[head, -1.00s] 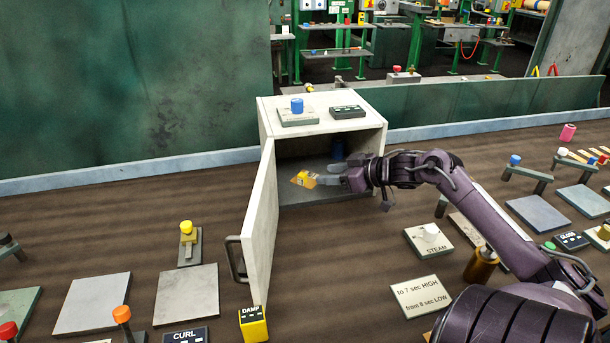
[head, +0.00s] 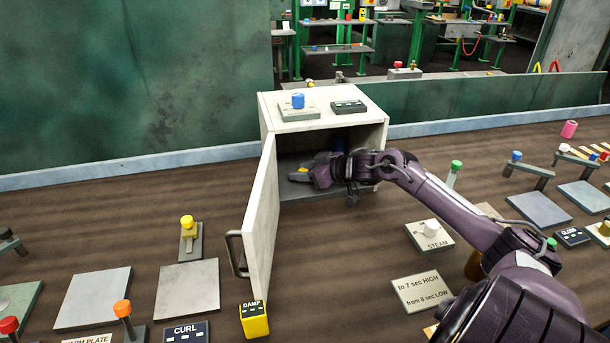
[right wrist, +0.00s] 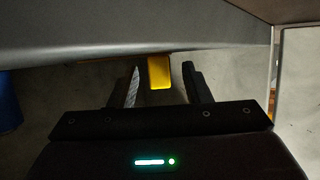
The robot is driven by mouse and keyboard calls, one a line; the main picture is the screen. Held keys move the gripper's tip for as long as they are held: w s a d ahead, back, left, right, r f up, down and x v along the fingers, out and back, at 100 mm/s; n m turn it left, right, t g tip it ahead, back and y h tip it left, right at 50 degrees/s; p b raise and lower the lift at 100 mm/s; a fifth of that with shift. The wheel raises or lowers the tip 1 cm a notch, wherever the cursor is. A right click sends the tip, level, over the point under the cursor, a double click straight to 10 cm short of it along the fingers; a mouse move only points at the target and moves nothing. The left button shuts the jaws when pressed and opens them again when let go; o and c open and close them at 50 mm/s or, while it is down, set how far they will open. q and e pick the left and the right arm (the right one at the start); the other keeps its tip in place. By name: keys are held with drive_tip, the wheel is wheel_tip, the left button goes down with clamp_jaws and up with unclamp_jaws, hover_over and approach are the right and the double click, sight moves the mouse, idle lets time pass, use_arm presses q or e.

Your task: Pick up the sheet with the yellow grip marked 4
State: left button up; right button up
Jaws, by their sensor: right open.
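The yellow grip (head: 303,169) is inside the open white cabinet (head: 325,114), mostly covered by my gripper in the head view. In the right wrist view the yellow grip (right wrist: 159,72) lies between my two fingertips, with visible space to each finger. I cannot read a 4 on it, and its sheet is hidden. My right gripper (head: 301,175) is open and reaches into the cabinet, low over its floor; its fingers also show in the right wrist view (right wrist: 162,82). My left gripper is not in view.
The cabinet door (head: 260,222) stands open on the left, its handle (head: 236,254) outward. The cabinet's side wall is close to my right arm. A blue object (right wrist: 9,105) is at the left in the wrist view. A yellow DAMP block (head: 254,320) stands before the door.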

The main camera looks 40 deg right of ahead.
drive_tip(key=shift+w, duration=0.1)
clamp_jaws()
idle(0.3)
